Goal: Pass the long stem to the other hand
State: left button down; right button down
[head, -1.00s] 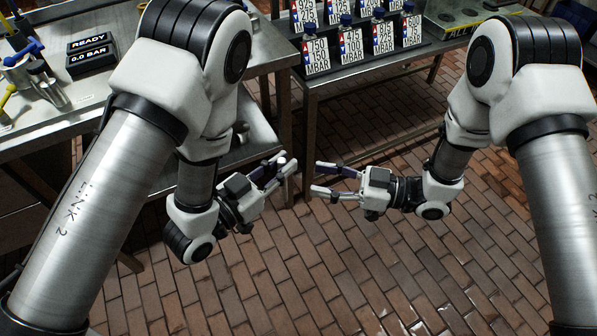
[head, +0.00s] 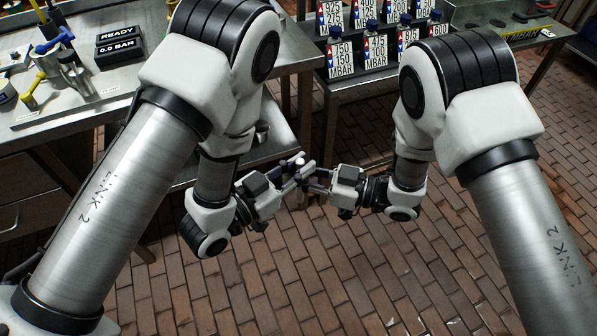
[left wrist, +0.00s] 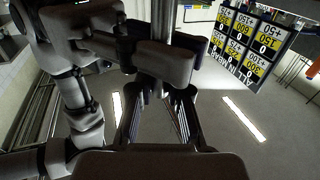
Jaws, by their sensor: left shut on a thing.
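My left gripper (head: 291,172) is shut on the long stem, near the middle of the head view. There the stem is mostly hidden by fingers; only a small pale end shows at the fingertips.
A steel bench (head: 95,104) with a READY display (head: 115,36) and tools is at the left. A rear table (head: 372,84) holds several numbered placards with MBAR labels. Both grippers are in free space above the brick floor (head: 330,275).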

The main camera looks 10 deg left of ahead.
pick_arm(q)
jog(key=c, duration=1)
grip_release()
jog(key=shift+s, duration=0.15)
jog(key=shift+c, duration=0.2)
jog(key=w+r+h, duration=0.2)
jog(key=w+r, duration=0.2)
jog(key=r, duration=0.4)
jog(key=s+a+f+n+g+y, duration=0.25)
jog(key=a+f+y, duration=0.2)
jog(key=f, duration=0.55)
jog(key=s+a+f+n+g+y, duration=0.15)
jog(key=a+f+n+y, duration=0.35)
jog(key=f, duration=0.6)
jog(key=s+a+f+g+y, duration=0.1)
jog(key=s+a+f+g, duration=0.2)
jog(key=s, duration=0.4)
jog(key=s+a+f+g+y, duration=0.1)
jog(key=s+a+f+g, duration=0.2)
jog(key=s+f, duration=0.3)
jog(key=s+a+f+g+y, duration=0.2)
jog(key=s+a+f+g, duration=0.1)
jog(key=s, duration=0.5)
jog(key=shift+f+n+g, duration=0.45)
jog(key=shift+f+g, duration=0.05)
jog(key=shift+f, duration=0.35)
